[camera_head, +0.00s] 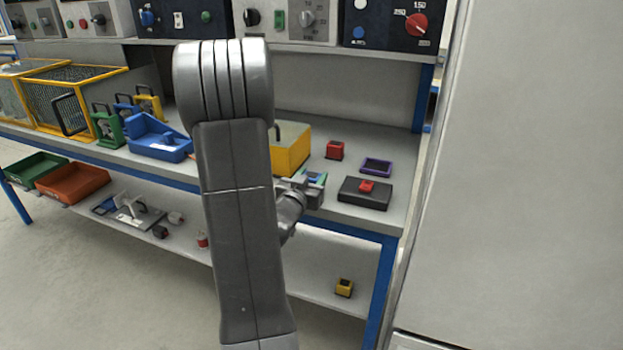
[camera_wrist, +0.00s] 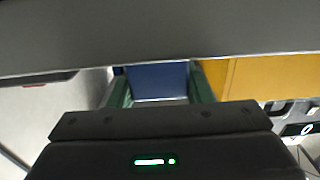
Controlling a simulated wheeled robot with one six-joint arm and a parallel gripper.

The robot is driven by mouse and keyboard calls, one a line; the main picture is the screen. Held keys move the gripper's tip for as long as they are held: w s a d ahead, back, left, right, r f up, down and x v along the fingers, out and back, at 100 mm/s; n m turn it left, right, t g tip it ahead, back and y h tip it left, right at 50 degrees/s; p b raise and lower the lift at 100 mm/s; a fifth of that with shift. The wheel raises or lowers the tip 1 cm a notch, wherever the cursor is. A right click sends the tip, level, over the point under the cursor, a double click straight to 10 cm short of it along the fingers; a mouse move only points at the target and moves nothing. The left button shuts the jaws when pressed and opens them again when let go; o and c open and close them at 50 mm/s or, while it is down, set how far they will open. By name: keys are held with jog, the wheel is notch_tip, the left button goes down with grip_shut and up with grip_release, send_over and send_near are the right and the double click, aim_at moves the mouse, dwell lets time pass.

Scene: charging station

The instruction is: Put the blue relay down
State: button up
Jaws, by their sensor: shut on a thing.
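My gripper (camera_head: 312,182) is over the front part of the grey bench top, just right of the yellow box. It is shut on the blue relay (camera_wrist: 158,79), whose blue face fills the gap between the two green fingertips in the wrist view. In the head view only a small blue-green patch (camera_head: 315,176) shows at the jaws. The relay's underside is hidden, so I cannot tell whether it touches the bench top (camera_head: 339,221).
The yellow box (camera_head: 292,150) stands close left of the gripper. A red relay (camera_head: 335,150), a purple-framed tray (camera_head: 376,167) and a black block with a red button (camera_head: 352,193) lie to the right. A large grey cabinet (camera_head: 520,180) bounds the right side.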

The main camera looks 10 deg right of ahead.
jog(key=shift+f, duration=0.2)
jog(key=o, duration=1)
jog(key=shift+r, duration=0.1)
